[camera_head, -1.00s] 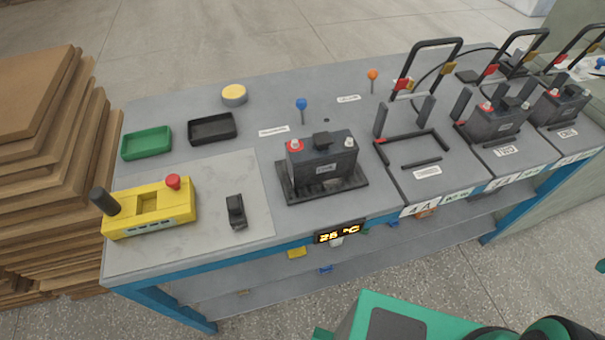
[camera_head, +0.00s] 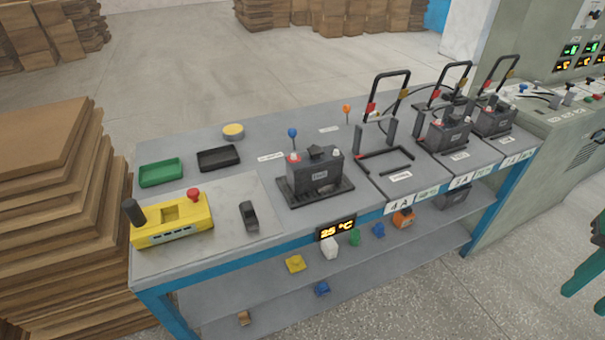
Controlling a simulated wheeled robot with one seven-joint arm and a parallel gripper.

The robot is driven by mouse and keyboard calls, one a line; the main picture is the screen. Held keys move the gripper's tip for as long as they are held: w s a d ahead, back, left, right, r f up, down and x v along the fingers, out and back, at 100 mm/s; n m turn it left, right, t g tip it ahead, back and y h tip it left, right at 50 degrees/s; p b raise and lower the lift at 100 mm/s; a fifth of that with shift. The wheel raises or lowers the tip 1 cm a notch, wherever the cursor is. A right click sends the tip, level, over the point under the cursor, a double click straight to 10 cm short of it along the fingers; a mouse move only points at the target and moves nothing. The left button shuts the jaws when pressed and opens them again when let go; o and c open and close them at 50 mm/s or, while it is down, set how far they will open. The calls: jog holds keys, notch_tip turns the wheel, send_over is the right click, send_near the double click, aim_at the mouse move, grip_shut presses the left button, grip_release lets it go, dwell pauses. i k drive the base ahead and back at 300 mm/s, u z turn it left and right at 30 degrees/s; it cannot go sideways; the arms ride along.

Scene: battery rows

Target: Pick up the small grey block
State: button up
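A small dark grey block (camera_head: 249,216) with a raised top lies on the pale board at the left of the bench top, to the right of the yellow control box (camera_head: 172,219). On the lower shelf, a larger dark grey block (camera_head: 452,196) lies at the right, and a small whitish block (camera_head: 329,248) lies below the temperature display. I cannot tell for certain which of these is the block named. My gripper is not in view.
The bench holds a green tray (camera_head: 161,172), a black tray (camera_head: 218,158) and batteries, the nearest (camera_head: 315,172) on a black base. The shelf holds yellow (camera_head: 295,264), blue (camera_head: 322,289) and orange (camera_head: 403,219) pieces. Stacked cardboard (camera_head: 45,200) stands left.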

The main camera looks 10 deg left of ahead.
aim_at(315, 168)
jog(key=u, duration=0.05)
jog(key=i, duration=1)
